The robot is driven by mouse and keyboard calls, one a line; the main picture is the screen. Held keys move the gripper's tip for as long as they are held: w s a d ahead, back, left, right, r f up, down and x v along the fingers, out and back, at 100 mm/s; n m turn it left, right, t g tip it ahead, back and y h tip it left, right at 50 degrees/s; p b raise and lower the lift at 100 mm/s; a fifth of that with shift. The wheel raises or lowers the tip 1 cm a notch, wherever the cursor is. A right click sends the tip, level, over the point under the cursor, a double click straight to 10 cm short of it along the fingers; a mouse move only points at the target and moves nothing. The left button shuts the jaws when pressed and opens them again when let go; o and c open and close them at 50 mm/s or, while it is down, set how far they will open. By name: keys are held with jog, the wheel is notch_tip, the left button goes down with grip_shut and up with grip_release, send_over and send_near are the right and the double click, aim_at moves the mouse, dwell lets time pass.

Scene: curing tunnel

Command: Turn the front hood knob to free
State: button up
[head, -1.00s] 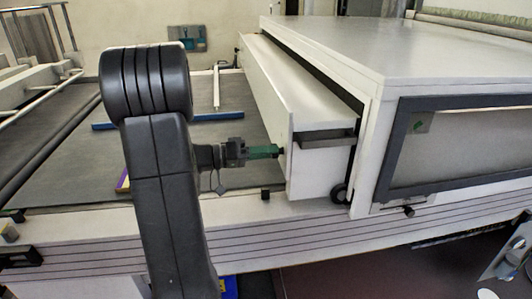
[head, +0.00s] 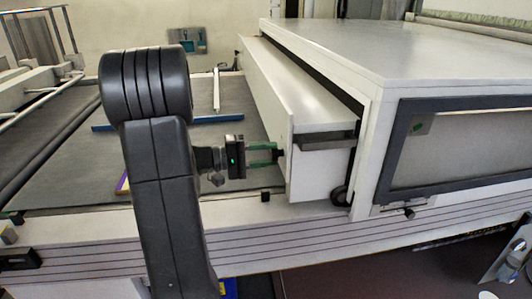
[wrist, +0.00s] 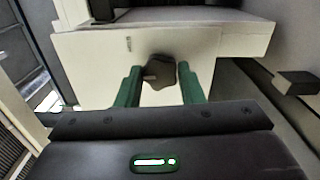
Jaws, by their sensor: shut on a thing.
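The front hood knob (wrist: 162,71) is a dark lobed knob on the white end face of the hood (wrist: 100,62). In the wrist view a lobe of it points left. My gripper (wrist: 160,86) has its two green fingers on either side of the knob and is shut on it.
A large white housing (head: 350,50) with a dark-framed window (head: 455,143) stands right of the hood. A dark handle (head: 325,138) juts from the hood's end above the knob. A grey belt (head: 75,160) lies to the left, with a blue bar (head: 220,117) across it.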

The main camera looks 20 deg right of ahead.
jog(key=n+p, duration=0.2)
jog(key=n, duration=0.2)
jog(key=shift+r+n, duration=0.1)
jog(key=shift+n, duration=0.2)
jog(key=shift+n+p, duration=1.15)
jog(key=shift+n, duration=0.65)
jog(key=o, duration=1)
jog(key=b+v, duration=0.1)
jog(key=v, duration=1.3)
jog(key=shift+b, duration=0.4)
jog(key=shift+s+d, duration=0.1)
jog(key=p+x, duration=0.2)
jog(key=x, duration=1.2)
